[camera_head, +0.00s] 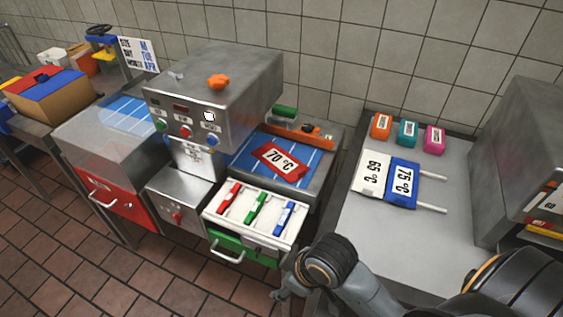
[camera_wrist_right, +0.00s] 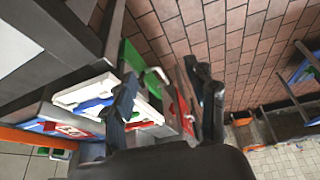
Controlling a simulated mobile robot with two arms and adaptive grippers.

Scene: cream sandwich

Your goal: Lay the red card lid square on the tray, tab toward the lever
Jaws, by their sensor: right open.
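A red card (camera_head: 264,153) with a white 70 °C label lies on a blue, white-lined surface (camera_head: 246,165) right of the steel machine. It appears slightly turned against that surface's edges; I cannot make out a tab. The card's label also shows in the right wrist view (camera_wrist_right: 72,130). A white tray-like panel (camera_head: 238,206) with red, green and blue levers is in front of it. My right gripper (camera_head: 285,284) is low by the counter's front edge, apart from the card. In the right wrist view its two fingers (camera_wrist_right: 165,98) are spread, with nothing held. My left gripper is not in view.
A white 65 °C card (camera_head: 371,172) and a blue 75 °C card (camera_head: 402,181), with white handles, lie on the right counter (camera_head: 390,226). Orange, teal and pink blocks (camera_head: 407,134) stand behind them. An open green drawer (camera_head: 240,249) juts out below the panel. A steel box (camera_head: 528,150) bounds the right.

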